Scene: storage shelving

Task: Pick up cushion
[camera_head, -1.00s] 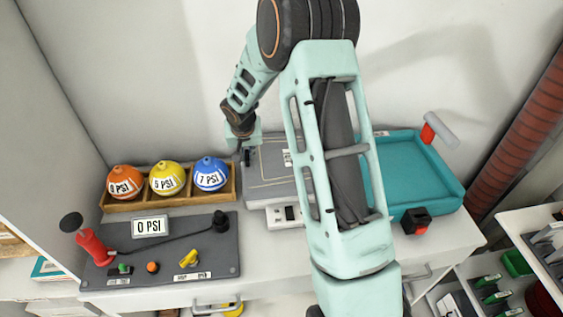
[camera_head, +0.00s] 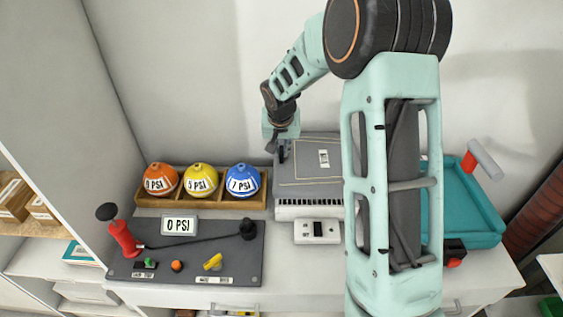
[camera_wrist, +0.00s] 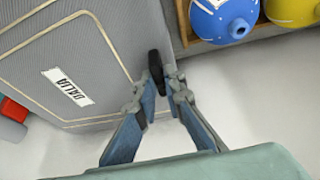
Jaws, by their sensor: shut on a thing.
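The grey panel-like thing (camera_head: 318,158), which I take to be the cushion, has pale piping lines and a small white label. It is on the counter against the back wall. It also fills the upper left of the wrist view (camera_wrist: 75,60). My gripper (camera_head: 279,150) is at its left edge, pointing down. In the wrist view, my gripper (camera_wrist: 162,88) has its fingertips closed around a small black piece (camera_wrist: 156,72) at the cushion's edge. How this piece joins the cushion is hidden. My arm hides the cushion's right part in the head view.
A wooden tray (camera_head: 203,204) with orange, yellow and blue PSI balls stands left of the cushion. A ribbed strip (camera_head: 308,210) and a white switch box (camera_head: 317,232) are in front. A control panel (camera_head: 187,262) lies front left. A teal tray (camera_head: 478,211) is at right.

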